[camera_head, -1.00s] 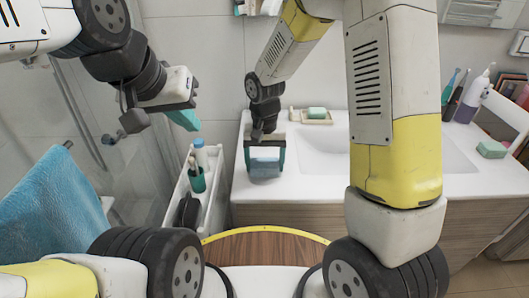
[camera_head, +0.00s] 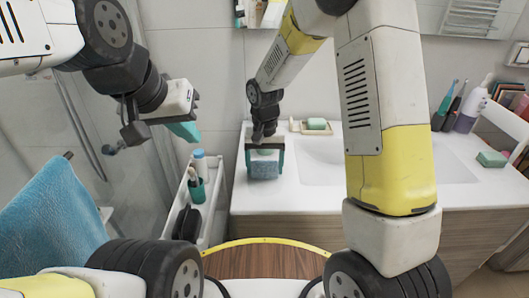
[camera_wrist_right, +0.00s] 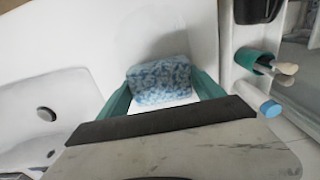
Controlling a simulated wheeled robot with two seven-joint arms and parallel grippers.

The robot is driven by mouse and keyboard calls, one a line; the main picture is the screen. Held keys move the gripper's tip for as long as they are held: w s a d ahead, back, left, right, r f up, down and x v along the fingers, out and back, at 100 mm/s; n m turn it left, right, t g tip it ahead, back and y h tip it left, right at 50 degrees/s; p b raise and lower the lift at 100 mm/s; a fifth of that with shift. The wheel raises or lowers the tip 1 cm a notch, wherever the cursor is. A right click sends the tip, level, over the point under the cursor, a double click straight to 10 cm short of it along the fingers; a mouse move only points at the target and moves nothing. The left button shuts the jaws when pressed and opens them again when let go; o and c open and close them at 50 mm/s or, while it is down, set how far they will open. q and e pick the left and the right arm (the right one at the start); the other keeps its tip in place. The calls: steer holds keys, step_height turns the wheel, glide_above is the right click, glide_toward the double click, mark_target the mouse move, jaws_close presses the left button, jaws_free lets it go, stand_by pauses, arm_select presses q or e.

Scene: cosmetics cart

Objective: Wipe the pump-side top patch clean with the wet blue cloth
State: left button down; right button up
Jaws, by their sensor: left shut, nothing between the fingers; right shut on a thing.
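The blue cloth (camera_head: 265,168) is a mottled blue-and-white block between the teal fingers of my right gripper (camera_head: 265,160). It is at the left part of the white countertop (camera_head: 290,190), left of the sink. The right wrist view shows the cloth (camera_wrist_right: 160,78) between both fingers over a plain white surface. I cannot tell whether it touches the surface. No distinct patch or stain shows; the area under the cloth is hidden. The pump bottle (camera_head: 472,106) stands at the back right of the counter. My left gripper (camera_head: 188,132) is shut and empty, in the air at left.
A narrow white cart (camera_head: 212,205) beside the counter holds a teal cup (camera_head: 196,190) with brushes and a bottle (camera_head: 200,163). A soap dish (camera_head: 300,128) lies behind the cloth. A green soap (camera_head: 491,159) is at right. A blue towel (camera_head: 50,215) hangs at left.

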mark_target(265, 192)
steer(key=shift+s+r, duration=0.1)
steer(key=shift+s, duration=3.8)
steer(key=shift+w, duration=4.3)
steer(key=shift+s, duration=4.3)
step_height(265, 192, up, 7)
